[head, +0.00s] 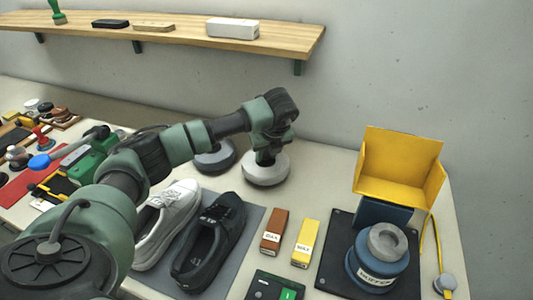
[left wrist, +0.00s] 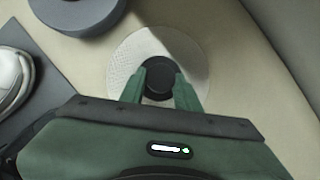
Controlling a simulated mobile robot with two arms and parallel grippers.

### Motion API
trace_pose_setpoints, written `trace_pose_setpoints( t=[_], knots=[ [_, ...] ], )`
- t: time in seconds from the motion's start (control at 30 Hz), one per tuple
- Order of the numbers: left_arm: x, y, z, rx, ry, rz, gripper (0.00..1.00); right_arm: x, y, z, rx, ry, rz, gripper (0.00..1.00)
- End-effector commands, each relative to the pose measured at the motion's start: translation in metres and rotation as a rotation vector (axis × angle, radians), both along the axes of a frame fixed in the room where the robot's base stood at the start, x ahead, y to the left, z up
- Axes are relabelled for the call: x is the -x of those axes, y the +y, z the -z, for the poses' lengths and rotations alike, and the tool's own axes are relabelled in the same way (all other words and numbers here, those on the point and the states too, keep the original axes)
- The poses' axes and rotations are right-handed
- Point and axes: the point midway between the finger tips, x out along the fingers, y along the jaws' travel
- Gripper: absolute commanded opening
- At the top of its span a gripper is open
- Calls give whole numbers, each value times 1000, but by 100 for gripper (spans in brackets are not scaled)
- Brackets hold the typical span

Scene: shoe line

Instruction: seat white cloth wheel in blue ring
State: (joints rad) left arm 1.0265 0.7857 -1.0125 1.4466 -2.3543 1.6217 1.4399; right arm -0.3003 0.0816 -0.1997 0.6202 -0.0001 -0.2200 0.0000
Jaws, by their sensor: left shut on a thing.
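The white cloth wheel (head: 265,174) is a thick pale disc with a dark hub, at the back of the bench. It also shows in the left wrist view (left wrist: 190,50). My left gripper (left wrist: 160,82) points down and is shut on the wheel's dark hub. I cannot tell whether the wheel touches the bench. A blue buffer (head: 377,268) with a label and a grey ring-shaped top (head: 387,241) stands at the right, well away from the wheel. No distinct blue ring apart from the buffer's blue body is clear. My right gripper is out of view.
A grey-blue round disc (head: 214,160) sits just left of the wheel. White and black shoes (head: 209,245) lie on a grey mat in front. Brown and yellow wax blocks (head: 305,243) stand between mat and buffer. A yellow guard (head: 397,170) rises behind the buffer.

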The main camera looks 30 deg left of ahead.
Motion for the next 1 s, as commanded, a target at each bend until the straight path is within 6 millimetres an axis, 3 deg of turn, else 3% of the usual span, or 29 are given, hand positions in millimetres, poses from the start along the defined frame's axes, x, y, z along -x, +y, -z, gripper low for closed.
trace_pose_setpoints(
  t=[0.1,0.13,0.17,0.5,1.0],
  knots=[
    [0,0,3,0,-2,-1,0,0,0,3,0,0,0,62],
    [-1,0,2,0,-2,-1,35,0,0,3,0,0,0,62],
    [0,0,2,1,-2,0,41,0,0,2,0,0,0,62],
    [0,-1,1,1,1,1,41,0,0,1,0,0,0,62],
    [9,-12,-37,0,0,1,41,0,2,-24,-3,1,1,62]
  ],
)
